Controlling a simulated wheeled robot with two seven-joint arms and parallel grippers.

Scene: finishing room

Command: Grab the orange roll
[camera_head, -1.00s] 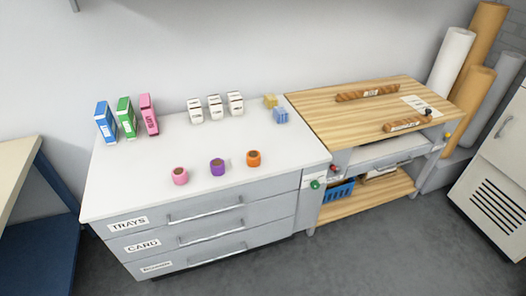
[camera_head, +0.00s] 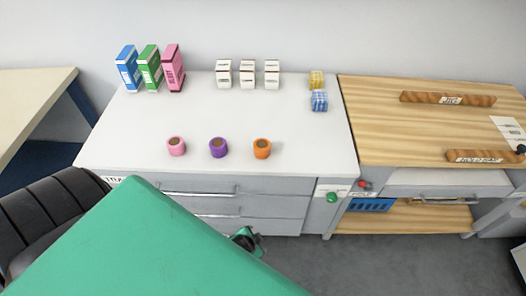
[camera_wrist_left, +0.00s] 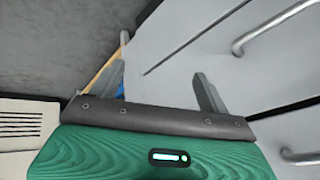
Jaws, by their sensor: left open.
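The orange roll (camera_head: 262,148) stands on the white counter top (camera_head: 130,138) near its front edge, at the right end of a row of three. The purple roll (camera_head: 218,147) is to its left and the pink roll (camera_head: 176,146) is at the left end. My left gripper (camera_wrist_left: 160,78) is open and empty in the left wrist view, with grey drawer fronts beyond its fingers. My green left arm fills the lower left of the head view, below the counter top; its fingers are not clear there. No roll shows in the wrist view. My right gripper is not in view.
Blue, green and pink boxes (camera_head: 150,70) stand at the back left. Several white boxes (camera_head: 248,74) and yellow and blue blocks (camera_head: 319,101) are along the back. A wooden bench (camera_head: 420,125) adjoins on the right. Drawer handles (camera_wrist_left: 262,30) stick out in front.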

